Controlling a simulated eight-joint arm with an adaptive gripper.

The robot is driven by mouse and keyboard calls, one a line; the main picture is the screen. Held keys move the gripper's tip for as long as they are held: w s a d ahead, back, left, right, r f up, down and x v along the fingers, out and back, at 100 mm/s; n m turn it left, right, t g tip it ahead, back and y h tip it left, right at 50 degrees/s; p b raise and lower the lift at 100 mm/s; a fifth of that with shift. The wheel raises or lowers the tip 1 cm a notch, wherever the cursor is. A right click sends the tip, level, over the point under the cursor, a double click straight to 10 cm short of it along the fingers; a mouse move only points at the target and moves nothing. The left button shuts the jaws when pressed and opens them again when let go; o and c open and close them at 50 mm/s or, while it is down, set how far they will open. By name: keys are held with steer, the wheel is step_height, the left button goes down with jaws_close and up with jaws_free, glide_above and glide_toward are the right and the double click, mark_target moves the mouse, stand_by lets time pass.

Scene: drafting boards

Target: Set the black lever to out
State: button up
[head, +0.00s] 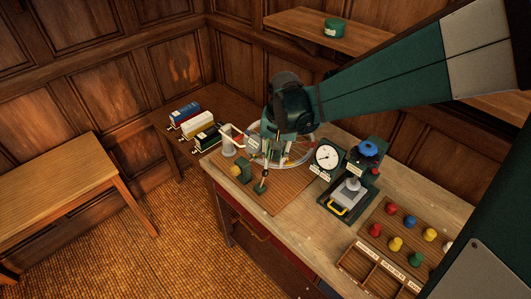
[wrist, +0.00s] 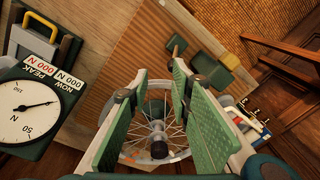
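A black block-shaped unit (head: 207,138) stands at the front of a row of three on the far left of the bench. A small dark piece sticks out at its left end; I cannot tell whether this is the black lever or how it is set. Part of the row (wrist: 250,118) shows small at the right of the wrist view. My gripper (wrist: 160,78) is open, its green-padded fingers apart with nothing gripped. A spoked wheel (wrist: 157,128) shows between and below the fingers. In the head view my gripper is over the bench, right of the black unit, its fingertips partly hidden.
Beside the black unit are a white unit (head: 198,124) and a blue unit (head: 184,113). A dial gauge (head: 327,156), a press with a blue knob (head: 367,149) and a tray with coloured pegs (head: 396,243) stand to the right.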

mark_target(265, 171)
steer(key=shift+w+a+f+g+p, duration=0.15)
steer(key=shift+w+a+f+p, duration=0.1)
steer(key=shift+a, duration=0.2)
steer(key=shift+w+a+f+g+p, duration=0.15)
steer(key=shift+a+f+p, duration=0.15)
steer(key=shift+a, duration=0.2)
steer(key=shift+w+a+f+g+p, duration=0.1)
steer(key=shift+w+a+f+p, duration=0.15)
steer(key=shift+a, duration=0.2)
steer(key=shift+f, duration=0.2)
steer(key=shift+a+f, duration=0.15)
steer(key=shift+f, duration=1.7)
steer(key=shift+a+f, duration=0.1)
steer(key=shift+f, duration=1.75)
jaws_close()
